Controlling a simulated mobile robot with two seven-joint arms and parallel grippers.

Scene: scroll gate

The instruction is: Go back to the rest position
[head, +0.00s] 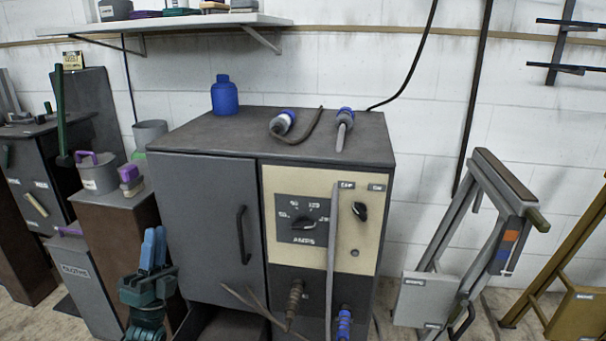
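My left gripper (155,236) shows at the lower left, in front of the grey cabinet (205,225). Its two blue fingers point up and lie side by side with no clear gap, and nothing shows between them. The teal wrist below runs out at the bottom edge. The gripper looks apart from the cabinet door's black handle (242,235), which is to its right. My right gripper is not in the picture.
A stand (470,225) is at right. A low brown unit (110,225) stands left.

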